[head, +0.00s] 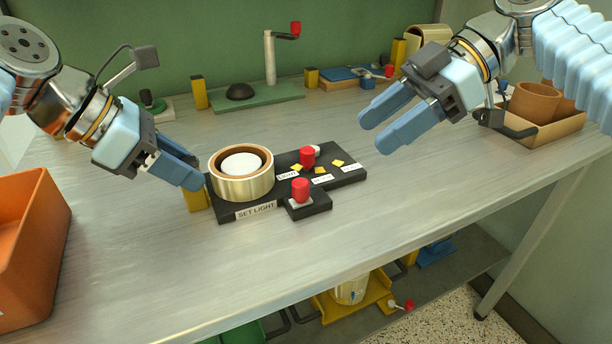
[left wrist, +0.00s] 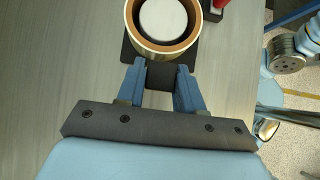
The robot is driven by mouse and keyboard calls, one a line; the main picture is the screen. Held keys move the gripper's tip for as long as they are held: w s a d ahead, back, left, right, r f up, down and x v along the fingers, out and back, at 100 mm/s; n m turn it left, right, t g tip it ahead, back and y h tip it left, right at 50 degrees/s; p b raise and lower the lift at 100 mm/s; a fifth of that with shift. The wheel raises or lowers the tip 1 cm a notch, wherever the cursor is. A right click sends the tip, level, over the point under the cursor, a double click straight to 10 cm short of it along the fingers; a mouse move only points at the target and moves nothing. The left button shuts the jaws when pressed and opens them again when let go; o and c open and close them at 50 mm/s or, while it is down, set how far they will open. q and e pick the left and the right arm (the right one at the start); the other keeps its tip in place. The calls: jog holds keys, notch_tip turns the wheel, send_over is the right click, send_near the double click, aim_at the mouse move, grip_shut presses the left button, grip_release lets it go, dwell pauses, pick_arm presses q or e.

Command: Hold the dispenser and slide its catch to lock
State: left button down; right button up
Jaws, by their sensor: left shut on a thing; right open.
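The dispenser has a flat black base (head: 345,178) with a brass ring cup (head: 242,185) holding a white disc; the front label reads "SET LIGHT". One red knob (head: 307,158) stands beside small labels and yellow marks. Another red knob (head: 300,189) stands on a small black block at the front edge. I cannot tell which knob is the catch. My left gripper (head: 196,182) is shut on the dispenser's dark end tab (left wrist: 161,76), left of the cup. My right gripper (head: 367,132) is open and empty, above the table, right of and behind the dispenser.
An orange bin (head: 22,250) stands at the left edge. A green stand with a crank (head: 270,92) and a blue-topped block (head: 350,75) are at the back. The front table is clear.

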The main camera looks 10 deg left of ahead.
pick_arm(q)
jog(key=c, duration=0.6)
grip_release()
jog(key=shift+c, duration=0.2)
